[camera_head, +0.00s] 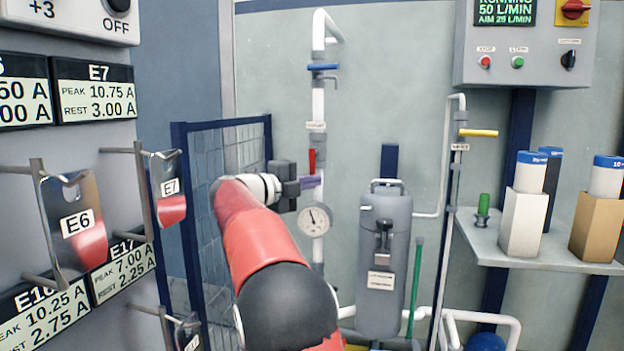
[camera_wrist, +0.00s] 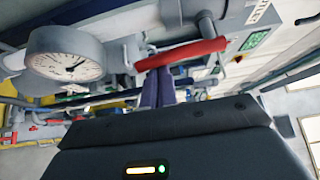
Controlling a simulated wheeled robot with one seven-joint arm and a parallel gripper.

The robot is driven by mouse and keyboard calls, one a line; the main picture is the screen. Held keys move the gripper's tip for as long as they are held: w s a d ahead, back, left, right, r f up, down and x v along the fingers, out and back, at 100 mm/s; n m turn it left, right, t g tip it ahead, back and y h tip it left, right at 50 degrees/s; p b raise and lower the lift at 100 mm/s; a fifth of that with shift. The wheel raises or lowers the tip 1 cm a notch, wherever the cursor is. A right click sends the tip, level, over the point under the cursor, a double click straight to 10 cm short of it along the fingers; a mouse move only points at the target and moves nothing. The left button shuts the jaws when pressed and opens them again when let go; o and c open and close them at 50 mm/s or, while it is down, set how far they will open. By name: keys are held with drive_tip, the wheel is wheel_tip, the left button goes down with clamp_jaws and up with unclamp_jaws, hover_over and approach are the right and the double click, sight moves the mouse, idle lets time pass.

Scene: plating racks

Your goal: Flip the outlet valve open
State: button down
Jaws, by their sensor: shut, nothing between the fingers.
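A red valve lever (camera_head: 312,161) sits on the white vertical pipe (camera_head: 318,100), below a small label (camera_head: 316,125) too small to read surely. The lever runs upright along the pipe in the head view. In the wrist view the red lever (camera_wrist: 185,53) lies across, just beyond my fingertips. My gripper (camera_head: 312,182) is at the lever's lower end. Its purple fingers (camera_wrist: 158,85) are closed together and hold nothing. I cannot tell whether they touch the lever.
A round gauge (camera_head: 315,220) is just below my gripper; it also shows in the wrist view (camera_wrist: 65,62). A blue lever (camera_head: 323,67) is higher on the pipe. A grey filter housing (camera_head: 384,260) stands right. A blue mesh fence (camera_head: 230,150) is left.

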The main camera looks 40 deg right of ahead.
idle(0.4)
drive_tip(key=a, duration=0.7)
drive_tip(key=shift+s+a+b, duration=0.25)
drive_tip(key=shift+a+b, duration=0.05)
drive_tip(key=shift+a, duration=0.1)
drive_tip(key=shift+s+d, duration=0.1)
